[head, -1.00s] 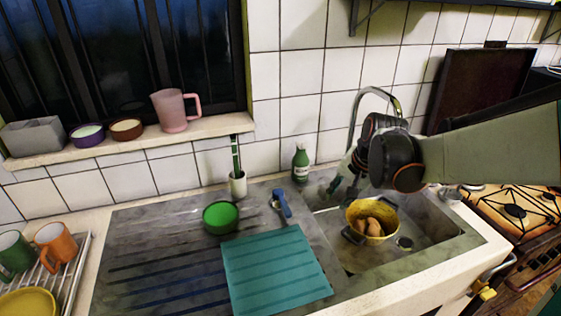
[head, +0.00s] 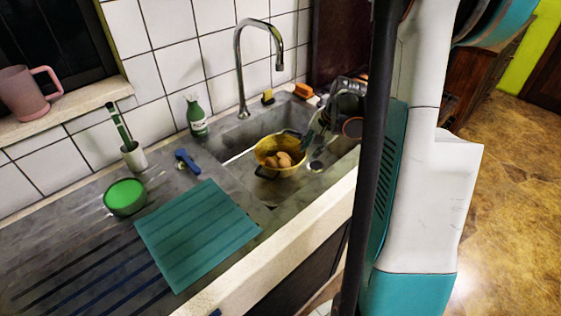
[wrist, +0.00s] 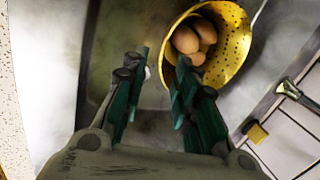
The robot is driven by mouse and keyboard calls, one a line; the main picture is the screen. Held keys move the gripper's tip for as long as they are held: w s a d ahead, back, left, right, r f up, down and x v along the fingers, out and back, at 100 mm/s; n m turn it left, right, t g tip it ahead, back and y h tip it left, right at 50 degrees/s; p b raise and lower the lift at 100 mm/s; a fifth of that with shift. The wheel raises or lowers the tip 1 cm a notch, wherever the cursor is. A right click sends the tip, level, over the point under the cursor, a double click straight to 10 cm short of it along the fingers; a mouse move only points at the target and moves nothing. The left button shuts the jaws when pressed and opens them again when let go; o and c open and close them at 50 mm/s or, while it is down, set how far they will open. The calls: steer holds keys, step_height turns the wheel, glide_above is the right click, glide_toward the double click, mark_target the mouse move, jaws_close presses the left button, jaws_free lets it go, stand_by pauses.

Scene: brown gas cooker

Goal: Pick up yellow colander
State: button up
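The yellow colander (head: 266,147) sits in the sink with brown egg-shaped things (head: 280,159) inside. It has dark handles on two sides. In the wrist view the perforated yellow wall (wrist: 236,45) is at the top right. My gripper (head: 313,130) is at the colander's right side in the head view, by that handle. In the wrist view my gripper (wrist: 161,68) has its green fingers apart, with the right finger overlapping the colander's edge and the left one outside it. The handle is hidden there, and I cannot tell whether the fingers touch anything.
The metal tap (head: 241,75) stands behind the sink. A green bottle (head: 196,116), a blue-handled tool (head: 187,161), a green bowl (head: 125,197) and a teal board (head: 197,235) are left of the sink. A sponge (head: 303,90) lies on the back rim.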

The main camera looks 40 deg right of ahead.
mark_target(299, 163)
steer(key=b+x, duration=0.1)
steer(key=x, duration=0.2)
steer(key=b+x, duration=0.1)
steer(key=x, duration=0.3)
steer(key=b+x, duration=0.2)
steer(key=x, duration=0.1)
steer(key=shift+w+a+f, duration=0.15)
steer(key=shift+w, duration=0.4)
jaws_close()
